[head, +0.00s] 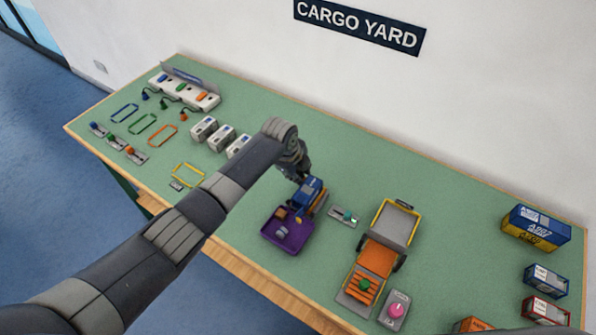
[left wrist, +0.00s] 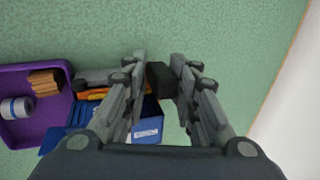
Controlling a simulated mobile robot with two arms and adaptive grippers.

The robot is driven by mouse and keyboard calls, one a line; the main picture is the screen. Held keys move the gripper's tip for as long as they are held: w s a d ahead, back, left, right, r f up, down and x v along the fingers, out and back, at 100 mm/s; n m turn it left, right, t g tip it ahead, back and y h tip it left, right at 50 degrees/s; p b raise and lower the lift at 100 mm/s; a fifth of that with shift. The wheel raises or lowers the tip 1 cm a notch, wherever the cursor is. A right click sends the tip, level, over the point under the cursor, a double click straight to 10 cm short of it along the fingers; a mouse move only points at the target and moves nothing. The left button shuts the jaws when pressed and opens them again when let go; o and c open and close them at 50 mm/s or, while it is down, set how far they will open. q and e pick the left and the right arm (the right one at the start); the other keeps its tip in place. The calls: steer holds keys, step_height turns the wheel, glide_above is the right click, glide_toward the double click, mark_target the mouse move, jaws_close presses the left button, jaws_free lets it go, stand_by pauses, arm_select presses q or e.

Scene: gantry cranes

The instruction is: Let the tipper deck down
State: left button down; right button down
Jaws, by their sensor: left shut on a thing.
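The blue tipper (head: 309,198) stands at the upper right edge of a purple tray (head: 268,238). Its blue body looks tilted toward the tray, but the arm hides part of it and I cannot tell the deck's exact angle. My left gripper (head: 303,178) is at its far end. In the left wrist view, the left gripper (left wrist: 160,72) is shut on a dark block-like handle (left wrist: 160,84). Blue parts of the tipper with a white label (left wrist: 147,133) show below and left of the fingers. My right gripper is not in view.
The purple tray (left wrist: 50,67) holds a wooden block (left wrist: 44,81) and a grey cylinder (left wrist: 16,108). A small grey lever panel (head: 343,216) and an orange-and-yellow vehicle (head: 376,258) stand to the right. White boxes (head: 221,137) stand to the left. Bare green tabletop lies behind the tipper.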

arm_select(q)
steer(key=c, duration=1.5)
jaws_free()
steer(key=shift+w+d, duration=0.25)
steer(key=shift+d, duration=0.05)
steer(key=shift+w+d+f, duration=0.1)
steer(key=shift+w, duration=0.1)
steer(key=shift+s, duration=0.1)
steer(key=v, duration=1.2)
